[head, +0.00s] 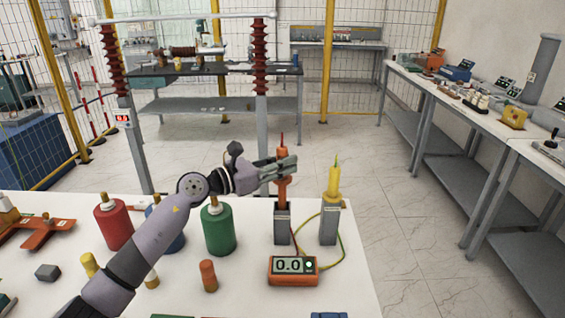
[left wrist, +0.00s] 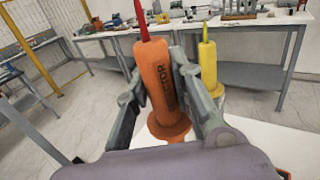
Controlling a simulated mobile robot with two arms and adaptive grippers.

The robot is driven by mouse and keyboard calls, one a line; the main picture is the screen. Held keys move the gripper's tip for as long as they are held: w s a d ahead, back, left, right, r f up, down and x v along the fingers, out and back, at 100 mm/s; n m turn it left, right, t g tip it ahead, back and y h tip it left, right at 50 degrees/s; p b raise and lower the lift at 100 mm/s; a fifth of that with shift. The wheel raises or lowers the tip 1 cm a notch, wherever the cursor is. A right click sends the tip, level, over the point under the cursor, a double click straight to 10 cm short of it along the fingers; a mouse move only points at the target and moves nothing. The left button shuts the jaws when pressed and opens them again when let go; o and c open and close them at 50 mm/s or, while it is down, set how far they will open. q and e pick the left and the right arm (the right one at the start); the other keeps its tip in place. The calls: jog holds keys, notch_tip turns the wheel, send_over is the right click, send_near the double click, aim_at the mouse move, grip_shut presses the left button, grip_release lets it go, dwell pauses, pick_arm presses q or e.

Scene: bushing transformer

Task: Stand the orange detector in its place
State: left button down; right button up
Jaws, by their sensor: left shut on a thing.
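The orange detector (head: 282,188), with a red tip, is upright in the grip of my left gripper (head: 284,168). In the left wrist view the orange detector (left wrist: 165,85) stands between the two fingers, with dark lettering on its side and a wide flange below. Its lower end is at the mouth of the left grey holder (head: 283,230); I cannot tell how deep it sits. The yellow detector (head: 333,182) stands upright in the right grey holder (head: 328,226), and the yellow detector (left wrist: 208,66) is right of the gripper in the wrist view. My right gripper is not in view.
An orange meter (head: 293,270) reading 0.0 lies in front of the holders, with wires running to them. A green cylinder (head: 218,230), a red cylinder (head: 114,224) and a small orange-brown cylinder (head: 208,276) stand to the left on the white table (head: 345,290).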

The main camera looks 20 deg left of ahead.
aim_at(279, 193)
pick_arm(q)
jog(key=shift+f+b, duration=3)
jog(key=shift+f, duration=0.5)
jog(key=shift+f+b, duration=0.7)
jog(key=shift+f, duration=0.05)
jog(key=c, duration=1.3)
grip_release()
jog(key=shift+d, duration=0.1)
